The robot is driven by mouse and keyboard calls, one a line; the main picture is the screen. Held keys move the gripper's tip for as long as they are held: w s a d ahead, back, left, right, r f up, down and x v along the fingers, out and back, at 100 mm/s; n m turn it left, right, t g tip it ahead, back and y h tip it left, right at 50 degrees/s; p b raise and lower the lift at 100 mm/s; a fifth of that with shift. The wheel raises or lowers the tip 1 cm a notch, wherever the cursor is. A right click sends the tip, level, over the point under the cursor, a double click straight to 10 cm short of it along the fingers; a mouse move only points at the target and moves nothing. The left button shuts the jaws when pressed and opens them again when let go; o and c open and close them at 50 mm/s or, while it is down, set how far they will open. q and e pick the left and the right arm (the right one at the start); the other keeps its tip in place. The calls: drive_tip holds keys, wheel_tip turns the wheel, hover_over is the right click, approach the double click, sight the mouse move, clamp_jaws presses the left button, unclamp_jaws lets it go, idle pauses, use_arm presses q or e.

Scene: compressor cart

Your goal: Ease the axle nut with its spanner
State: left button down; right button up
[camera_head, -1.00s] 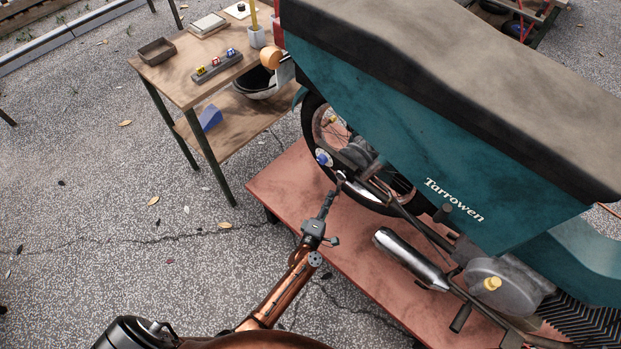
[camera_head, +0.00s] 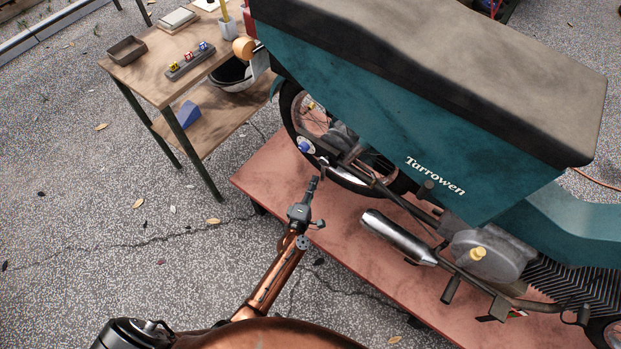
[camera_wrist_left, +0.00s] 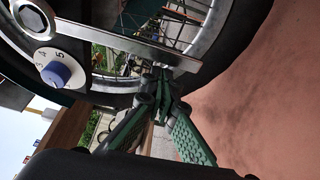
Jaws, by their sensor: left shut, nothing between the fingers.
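The axle nut (camera_wrist_left: 30,16) shows in the left wrist view as a dark hexagon inside a pale ring at the top left. A flat silver bar that looks like the spanner (camera_wrist_left: 125,45) runs from near it across the wheel. My left gripper (camera_wrist_left: 164,78) is shut and empty, its fingertips close to the bar's far end; whether they touch it I cannot tell. The nut is too small to make out there. My right gripper is not in view.
A white dial with a blue knob (camera_wrist_left: 56,74) sits beside the nut. The teal machine (camera_head: 390,125) stands on a red platform (camera_head: 262,180), its silencer (camera_head: 398,236) right of my gripper. A wooden table (camera_head: 150,78) stands at left. The ground between is clear.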

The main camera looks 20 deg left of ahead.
use_arm(q)
drive_tip(key=s+a+p, duration=0.2)
drive_tip(key=s, duration=0.7)
drive_tip(key=shift+s+p, duration=0.3)
drive_tip(key=shift+s, duration=0.05)
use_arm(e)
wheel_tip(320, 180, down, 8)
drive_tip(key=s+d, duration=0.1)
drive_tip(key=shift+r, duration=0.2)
use_arm(q)
drive_tip(key=shift+a, duration=0.1)
